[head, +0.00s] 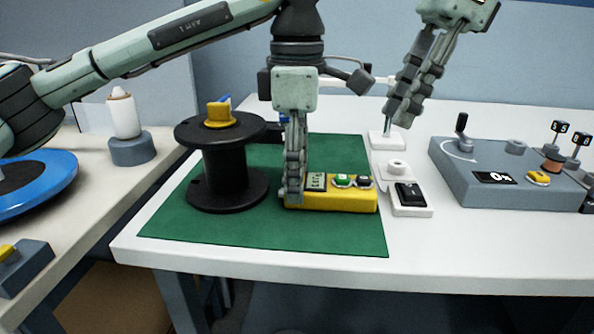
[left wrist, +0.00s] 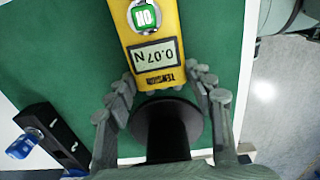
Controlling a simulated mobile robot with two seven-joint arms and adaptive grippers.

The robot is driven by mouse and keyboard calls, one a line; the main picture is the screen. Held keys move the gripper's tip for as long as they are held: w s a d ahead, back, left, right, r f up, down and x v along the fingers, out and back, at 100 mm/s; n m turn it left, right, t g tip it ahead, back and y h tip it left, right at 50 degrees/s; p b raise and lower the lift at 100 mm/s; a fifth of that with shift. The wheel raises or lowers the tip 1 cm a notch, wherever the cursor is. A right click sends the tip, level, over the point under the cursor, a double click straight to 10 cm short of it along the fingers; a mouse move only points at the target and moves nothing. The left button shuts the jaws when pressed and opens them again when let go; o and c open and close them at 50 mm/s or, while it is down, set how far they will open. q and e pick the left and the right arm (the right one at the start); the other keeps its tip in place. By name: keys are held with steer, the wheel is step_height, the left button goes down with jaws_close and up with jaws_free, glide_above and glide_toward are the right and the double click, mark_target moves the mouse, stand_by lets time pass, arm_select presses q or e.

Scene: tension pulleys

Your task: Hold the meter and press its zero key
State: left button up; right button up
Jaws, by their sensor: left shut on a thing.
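The yellow meter (head: 330,201) lies on the green mat (head: 160,222), with a small display, a green key (head: 342,181) and a dark key (head: 364,183) on top. My left gripper (head: 292,197) is shut on the meter's left end from above. In the left wrist view the meter (left wrist: 155,20) runs between the fingers (left wrist: 165,95). Its display (left wrist: 154,55) reads 0.07 N upside down, and the green key reads ON. The dark key is out of that view. My right gripper (head: 399,119) hangs up and right of the meter, fingers together and apparently empty.
A black spool (head: 228,165) with a yellow piece on top stands left of the meter. A white block with a black switch (head: 410,195) sits close to the meter's right. A grey-blue console (head: 490,175) is further right. The mat's front part is clear.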

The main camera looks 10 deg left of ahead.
jaws_close()
stand_by(1.1)
